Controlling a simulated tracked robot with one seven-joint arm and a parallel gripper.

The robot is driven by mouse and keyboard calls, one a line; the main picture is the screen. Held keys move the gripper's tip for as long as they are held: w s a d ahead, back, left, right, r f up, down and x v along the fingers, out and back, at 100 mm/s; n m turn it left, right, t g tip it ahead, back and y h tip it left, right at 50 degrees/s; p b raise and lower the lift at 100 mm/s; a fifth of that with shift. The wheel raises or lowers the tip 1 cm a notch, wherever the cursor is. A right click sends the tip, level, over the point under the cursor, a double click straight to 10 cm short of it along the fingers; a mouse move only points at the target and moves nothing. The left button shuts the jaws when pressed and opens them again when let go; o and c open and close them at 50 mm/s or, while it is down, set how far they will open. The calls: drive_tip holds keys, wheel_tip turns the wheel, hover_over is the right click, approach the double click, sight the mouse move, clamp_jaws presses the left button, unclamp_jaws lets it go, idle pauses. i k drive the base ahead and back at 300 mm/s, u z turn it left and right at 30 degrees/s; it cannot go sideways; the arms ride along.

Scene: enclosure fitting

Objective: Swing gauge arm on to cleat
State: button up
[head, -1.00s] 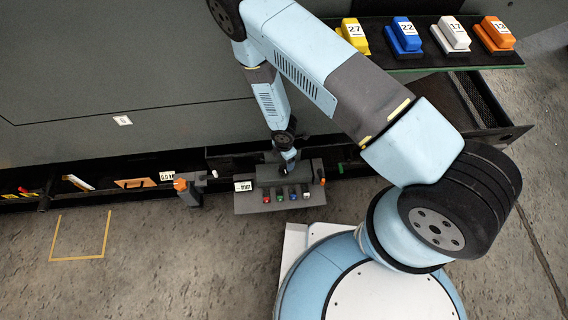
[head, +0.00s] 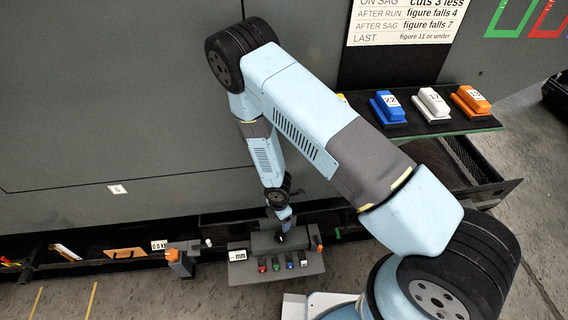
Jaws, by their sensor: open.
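A grey gauge unit (head: 300,272) with a small display (head: 237,255) and a row of red, green, blue and white buttons sits low against the enclosure. A thin upright part with an orange tip (head: 319,247) stands at its right end. To its left is a post with an orange top (head: 174,255), with a grey piece and a pale tip (head: 208,243) beside it. I cannot tell for sure which part is the gauge arm or which is the cleat. My gripper (head: 281,237) points down at the unit's back part, small and dark; its fingers look empty, and contact is unclear.
A green-edged shelf (head: 450,132) at the right holds blue (head: 388,106), white (head: 432,103) and orange (head: 469,101) numbered blocks. A printed sign (head: 405,20) is above. A low dark ledge (head: 30,262) with small items runs left. Floor at lower left is open.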

sight(318, 242)
drive_tip(key=k, duration=1)
